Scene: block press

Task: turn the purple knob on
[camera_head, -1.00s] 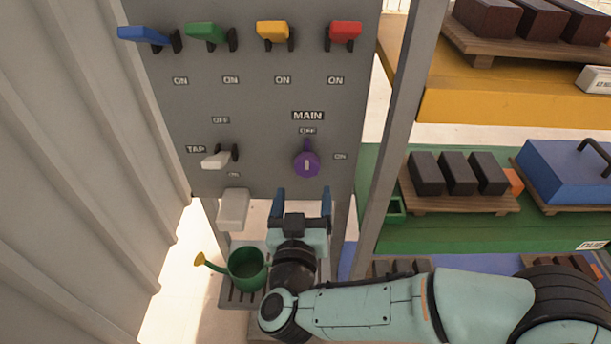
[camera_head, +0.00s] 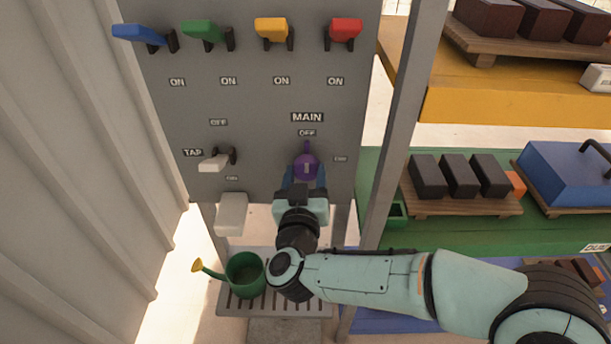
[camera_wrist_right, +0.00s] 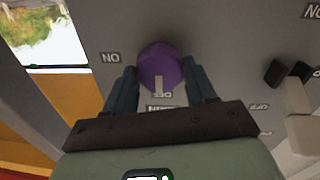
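The purple knob (camera_head: 305,165) is on the grey panel under the MAIN label, with its pointer up toward OFF; the ON label is to its right. It also shows in the right wrist view (camera_wrist_right: 160,66), between the two fingers. My right gripper (camera_head: 305,178) is at the knob from below, its blue fingers open, one on each side. In the right wrist view the fingers (camera_wrist_right: 162,85) stand apart from each other, and I cannot tell whether they touch the knob. My left gripper is not in view.
Blue, green, yellow and red levers (camera_head: 271,30) line the panel's top. A white tap lever (camera_head: 215,162) is left of the knob. A green watering can (camera_head: 246,274) stands below on a slatted tray. Shelves with dark blocks (camera_head: 458,174) are right, past a grey post (camera_head: 402,130).

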